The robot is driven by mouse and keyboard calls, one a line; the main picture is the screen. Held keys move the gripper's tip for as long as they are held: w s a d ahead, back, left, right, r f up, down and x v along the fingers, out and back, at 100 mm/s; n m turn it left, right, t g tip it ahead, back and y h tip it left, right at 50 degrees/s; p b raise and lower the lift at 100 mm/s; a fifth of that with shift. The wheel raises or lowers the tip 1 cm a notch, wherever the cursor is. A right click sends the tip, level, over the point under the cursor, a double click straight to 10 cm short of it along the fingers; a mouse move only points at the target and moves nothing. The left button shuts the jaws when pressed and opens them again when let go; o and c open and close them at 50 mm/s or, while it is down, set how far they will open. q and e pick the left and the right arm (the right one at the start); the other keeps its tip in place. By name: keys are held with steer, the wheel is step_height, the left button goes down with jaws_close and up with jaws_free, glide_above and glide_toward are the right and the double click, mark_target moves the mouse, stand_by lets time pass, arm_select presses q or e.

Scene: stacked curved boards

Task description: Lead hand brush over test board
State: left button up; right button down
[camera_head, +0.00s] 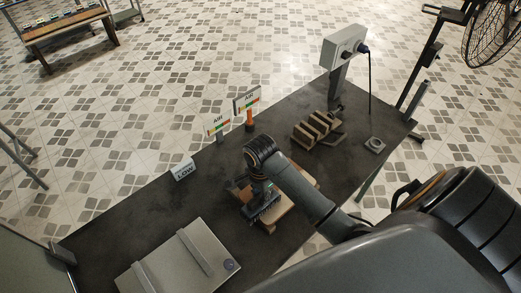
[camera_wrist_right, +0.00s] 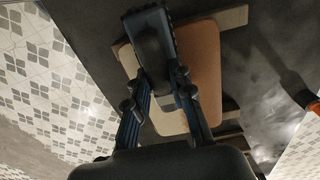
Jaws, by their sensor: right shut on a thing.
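My right gripper (camera_head: 260,190) is over the dark table, shut on a dark hand brush (camera_head: 266,208). In the right wrist view the gripper's fingers (camera_wrist_right: 165,95) close on the brush's handle from both sides, and the brush (camera_wrist_right: 150,32) extends away from them. The brown test board (camera_wrist_right: 203,62), with rounded corners, lies beneath the brush. In the head view its edge (camera_head: 284,208) shows beside the gripper; the arm hides much of it. I cannot tell whether the bristles touch the board. My left gripper is not in view.
Pale wood strips (camera_wrist_right: 235,17) show under the board. Stacked wooden pieces (camera_head: 316,129) lie towards the back right, near a grey box on a post (camera_head: 343,45). Small signs (camera_head: 217,124) stand along the far edge. A grey flat case (camera_head: 170,270) lies at front left.

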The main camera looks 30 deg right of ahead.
steer(key=shift+f, duration=0.25)
steer(key=shift+d, duration=0.1)
steer(key=shift+d+r+p, duration=0.2)
steer(key=shift+d+p, duration=0.3)
steer(key=shift+p, duration=0.15)
steer(key=shift+w+d+p, duration=0.15)
steer(key=shift+d+p, duration=0.3)
steer(key=shift+d, duration=0.5)
steer(key=shift+f, duration=0.1)
steer(key=shift+d, duration=0.1)
steer(key=shift+w+d+f, duration=0.1)
steer(key=shift+w+d, duration=0.05)
steer(key=shift+d, duration=0.6)
steer(key=shift+w+d, duration=0.1)
steer(key=shift+d, duration=0.65)
steer(key=shift+d, duration=0.1)
